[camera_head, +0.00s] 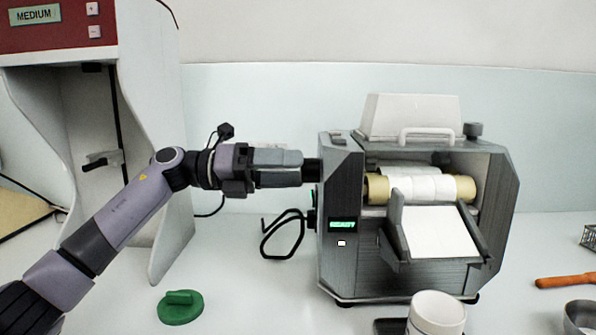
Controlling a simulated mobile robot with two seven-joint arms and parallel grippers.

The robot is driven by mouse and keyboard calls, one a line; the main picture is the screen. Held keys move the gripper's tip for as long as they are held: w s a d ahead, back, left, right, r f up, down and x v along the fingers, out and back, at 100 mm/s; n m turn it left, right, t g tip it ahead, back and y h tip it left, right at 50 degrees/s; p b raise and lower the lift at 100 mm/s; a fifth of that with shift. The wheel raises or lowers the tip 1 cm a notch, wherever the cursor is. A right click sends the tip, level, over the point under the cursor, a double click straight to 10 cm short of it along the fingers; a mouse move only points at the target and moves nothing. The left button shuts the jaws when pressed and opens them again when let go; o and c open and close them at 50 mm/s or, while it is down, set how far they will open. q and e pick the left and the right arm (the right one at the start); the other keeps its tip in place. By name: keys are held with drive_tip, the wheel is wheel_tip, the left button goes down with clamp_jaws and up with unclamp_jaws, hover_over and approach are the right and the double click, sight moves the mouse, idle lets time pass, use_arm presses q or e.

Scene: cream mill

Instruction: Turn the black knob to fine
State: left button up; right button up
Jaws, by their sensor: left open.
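The cream mill (342,262) is a grey machine standing right of centre, with white and cream rollers (415,188) and a lit green display. A black knob (312,168) seems to stick out of its left side, mostly hidden by my gripper. My left gripper (297,169) points right and is level with this knob, its fingertips at or around it. I cannot tell whether they touch it. The knob's setting marks are not visible. Another dark knob (473,130) sits on the mill's top right. My right gripper is not in view.
A red-topped cabinet (100,38) reading MEDIUM stands at left. A black cable (283,236) loops beside the mill. A green object (180,307), a white cup (436,314), an orange-handled tool (565,281) and a metal bowl (580,315) are on the white table.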

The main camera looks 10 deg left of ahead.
use_arm(q)
drive_tip(key=a, duration=0.2)
drive_tip(key=s+a, duration=0.1)
drive_tip(key=a, duration=0.1)
drive_tip(key=shift+a, duration=0.4)
